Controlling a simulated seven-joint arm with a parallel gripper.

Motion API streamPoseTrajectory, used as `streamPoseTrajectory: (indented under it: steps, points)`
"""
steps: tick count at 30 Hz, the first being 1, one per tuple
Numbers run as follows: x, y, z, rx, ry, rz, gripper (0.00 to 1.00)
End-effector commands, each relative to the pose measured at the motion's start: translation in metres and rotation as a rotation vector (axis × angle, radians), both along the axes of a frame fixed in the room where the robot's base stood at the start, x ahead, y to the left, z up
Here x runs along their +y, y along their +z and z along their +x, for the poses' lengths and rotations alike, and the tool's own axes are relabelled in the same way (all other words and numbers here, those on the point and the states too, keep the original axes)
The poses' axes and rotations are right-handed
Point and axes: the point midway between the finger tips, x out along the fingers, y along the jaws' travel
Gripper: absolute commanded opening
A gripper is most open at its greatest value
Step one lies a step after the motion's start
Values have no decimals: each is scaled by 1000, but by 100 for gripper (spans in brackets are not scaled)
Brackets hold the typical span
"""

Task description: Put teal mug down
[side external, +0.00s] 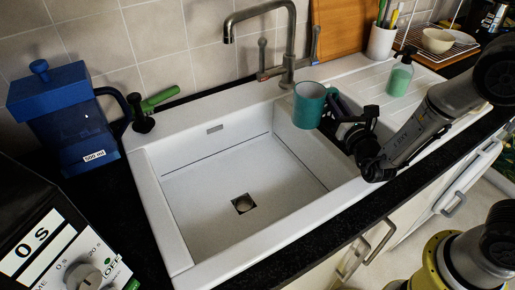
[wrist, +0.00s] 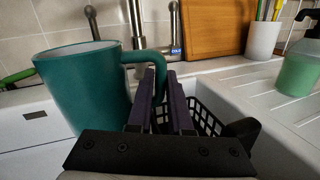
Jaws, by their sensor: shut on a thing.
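The teal mug (side external: 309,104) is upright in the side view, over the right part of the sink near the back. My gripper (side external: 332,100) is to its right and shut on its handle. In the wrist view the teal mug (wrist: 88,88) fills the left, with its handle between the two purple fingers of my gripper (wrist: 163,92). The white sink (side external: 180,200) lies below the mug. The mug appears held up, but its exact height over the sink is hard to tell.
A black basket (wrist: 203,118) is just beyond my fingers. The faucet (side external: 288,50) stands behind the mug. A soap bottle (side external: 400,76) stands on the ribbed drainboard (side external: 345,84) at right. A blue pitcher (side external: 65,120) is at left. The sink floor looks empty.

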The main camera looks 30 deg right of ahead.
Motion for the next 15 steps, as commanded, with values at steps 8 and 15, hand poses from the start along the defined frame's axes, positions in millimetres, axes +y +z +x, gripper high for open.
streamPoseTrajectory:
  steps: [8, 15]
  points:
    - [0, 1, 0, -2, 0, 0, 0]
    - [0, 21, 0, -9, -1, 3, 0]
